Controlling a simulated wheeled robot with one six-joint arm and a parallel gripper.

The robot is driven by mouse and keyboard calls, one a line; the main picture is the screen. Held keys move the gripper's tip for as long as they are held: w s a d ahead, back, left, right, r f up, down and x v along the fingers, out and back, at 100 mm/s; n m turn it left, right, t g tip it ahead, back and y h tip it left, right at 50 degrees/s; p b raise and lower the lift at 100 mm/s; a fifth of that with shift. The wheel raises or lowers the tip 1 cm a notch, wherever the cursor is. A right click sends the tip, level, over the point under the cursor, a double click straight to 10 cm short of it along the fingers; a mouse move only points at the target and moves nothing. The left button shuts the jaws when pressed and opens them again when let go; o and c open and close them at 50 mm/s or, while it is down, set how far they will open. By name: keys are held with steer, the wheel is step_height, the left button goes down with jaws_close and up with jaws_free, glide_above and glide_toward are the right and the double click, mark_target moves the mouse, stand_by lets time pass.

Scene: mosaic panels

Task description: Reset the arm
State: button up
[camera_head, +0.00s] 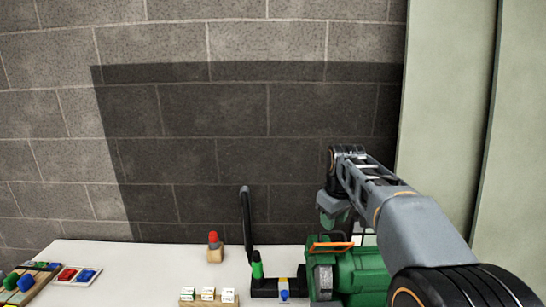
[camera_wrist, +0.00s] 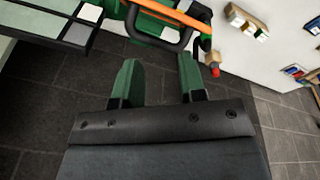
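My gripper (camera_wrist: 158,64) shows in the wrist view with its two green fingers apart. Nothing is between them; grey floor tiles show in the gap. In the head view my arm reaches in from the lower right and its far end hangs above a green machine (camera_head: 365,272) on the white table. The fingertips are hard to make out there. In the wrist view an orange bar (camera_wrist: 165,13) and a dark loop handle lie just beyond the fingertips. I cannot tell whether they touch.
The white table (camera_head: 130,262) bears a red-topped wooden block (camera_head: 214,247), a black upright lever (camera_head: 247,220), white blocks on a wooden strip (camera_head: 208,295) and a tray with red and blue pieces (camera_head: 77,275). A brick wall (camera_head: 200,130) stands behind. Pale panels (camera_head: 450,80) stand at right.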

steer(key=s+f+m+t, duration=0.1)
steer(key=s+f+m, duration=0.2)
steer(key=s, duration=0.7)
steer(key=s+f+m+t, duration=0.1)
steer(key=s+f+m, duration=0.2)
steer(key=s+f, duration=0.3)
steer(key=shift+s+d+m+t, duration=0.15)
steer(key=shift+s+m+t, duration=0.2)
steer(key=shift+s, duration=2.4)
steer(key=shift+f, duration=0.1)
